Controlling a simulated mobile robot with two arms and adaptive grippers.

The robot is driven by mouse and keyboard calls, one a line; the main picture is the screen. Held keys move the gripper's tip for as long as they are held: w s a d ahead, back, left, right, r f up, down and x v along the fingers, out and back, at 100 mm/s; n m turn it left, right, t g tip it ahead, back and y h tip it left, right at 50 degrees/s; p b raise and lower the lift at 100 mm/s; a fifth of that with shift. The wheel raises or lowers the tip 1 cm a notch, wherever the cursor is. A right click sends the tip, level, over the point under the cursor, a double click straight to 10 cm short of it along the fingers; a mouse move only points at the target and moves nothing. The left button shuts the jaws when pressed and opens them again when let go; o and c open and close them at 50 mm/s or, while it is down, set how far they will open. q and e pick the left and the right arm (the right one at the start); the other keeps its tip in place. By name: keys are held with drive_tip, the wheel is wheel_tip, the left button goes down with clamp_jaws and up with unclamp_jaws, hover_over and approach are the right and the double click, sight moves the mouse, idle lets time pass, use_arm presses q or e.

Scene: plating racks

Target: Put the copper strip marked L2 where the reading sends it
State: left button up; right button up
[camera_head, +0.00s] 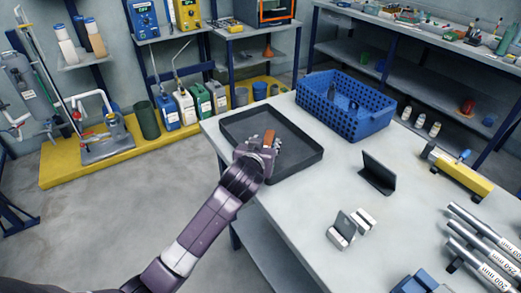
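My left gripper (265,145) is over the black tray (304,158) on the grey table. A copper-brown strip (269,138) stands up between its fingers, and the gripper looks shut on it. I cannot read any mark on the strip, so I cannot tell if it is L2. The strip's lower end is hidden by the gripper. The blue perforated crate (343,121) stands behind the tray, with dark items partly visible inside it. My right gripper is not in view.
A black angled stand (378,172) and small silver blocks (350,228) are on the table. A yellow instrument (458,170) and several silver rods marked in mm (480,248) lie at the right. A blue object (418,283) is at the front edge.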

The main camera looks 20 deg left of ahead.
use_arm(q)
drive_tip(key=v, duration=1)
drive_tip(key=shift+s+r, duration=0.15)
drive_tip(key=shift+s, duration=0.05)
